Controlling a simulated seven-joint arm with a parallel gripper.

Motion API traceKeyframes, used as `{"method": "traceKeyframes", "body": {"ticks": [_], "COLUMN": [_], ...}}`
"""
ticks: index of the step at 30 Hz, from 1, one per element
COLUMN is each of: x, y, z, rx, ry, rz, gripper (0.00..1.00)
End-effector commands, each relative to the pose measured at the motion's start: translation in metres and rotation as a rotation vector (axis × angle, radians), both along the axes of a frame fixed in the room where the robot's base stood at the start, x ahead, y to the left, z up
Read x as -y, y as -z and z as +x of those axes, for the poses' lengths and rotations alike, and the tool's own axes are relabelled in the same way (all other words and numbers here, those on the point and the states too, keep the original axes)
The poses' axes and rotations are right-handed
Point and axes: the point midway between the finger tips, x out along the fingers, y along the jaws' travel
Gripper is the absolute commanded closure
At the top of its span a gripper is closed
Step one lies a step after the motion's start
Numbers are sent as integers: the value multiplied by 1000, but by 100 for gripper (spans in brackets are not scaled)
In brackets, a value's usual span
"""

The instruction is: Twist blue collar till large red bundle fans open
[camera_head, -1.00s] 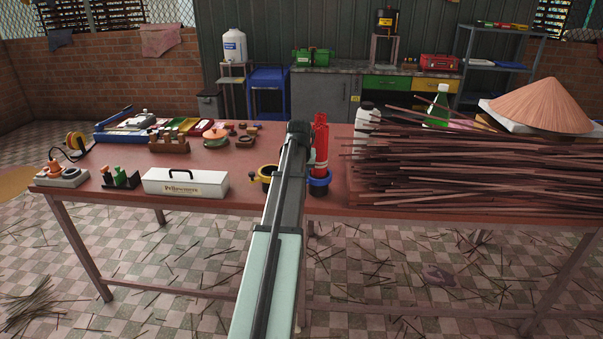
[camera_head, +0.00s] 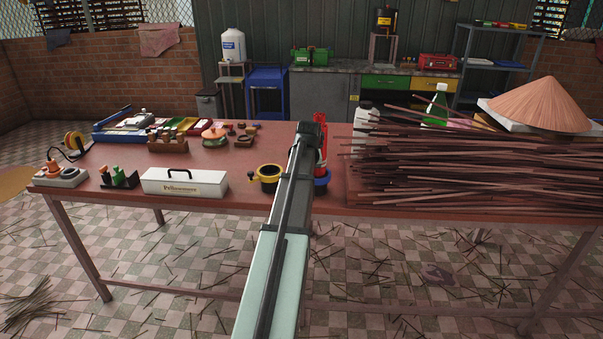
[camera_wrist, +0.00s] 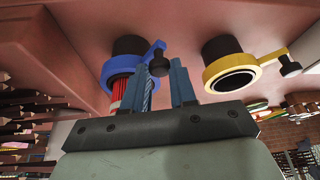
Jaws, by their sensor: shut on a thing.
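The blue collar (camera_head: 321,184) sits on the table's front part, partly hidden behind my arm in the head view. The red bundle (camera_head: 322,140) stands upright in it, its left side covered by my arm. In the wrist view the blue collar (camera_wrist: 117,68) shows as a ring with a short lever ending in a black knob (camera_wrist: 158,50), and part of the red bundle (camera_wrist: 119,90) shows beside my gripper. My gripper (camera_wrist: 160,68) is at this lever, its blue fingers shut on the lever's knob end. I cannot tell how far the bundle is fanned.
A yellow collar (camera_head: 267,176) with its own knob stands just left of the blue one. A white toolbox (camera_head: 185,183) is farther left. A big pile of dark sticks (camera_head: 450,170) covers the table (camera_head: 110,158) on the right, close to the bundle.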

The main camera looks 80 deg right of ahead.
Motion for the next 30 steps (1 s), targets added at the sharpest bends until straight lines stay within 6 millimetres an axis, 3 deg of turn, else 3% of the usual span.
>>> {"method": "traceKeyframes", "body": {"ticks": [12, 30], "x": [-8, -1], "y": [-1, -1], "z": [-36, -79], "rx": [1, 0], "ry": [-388, -886], "rz": [0, -1], "gripper": [100, 100]}}
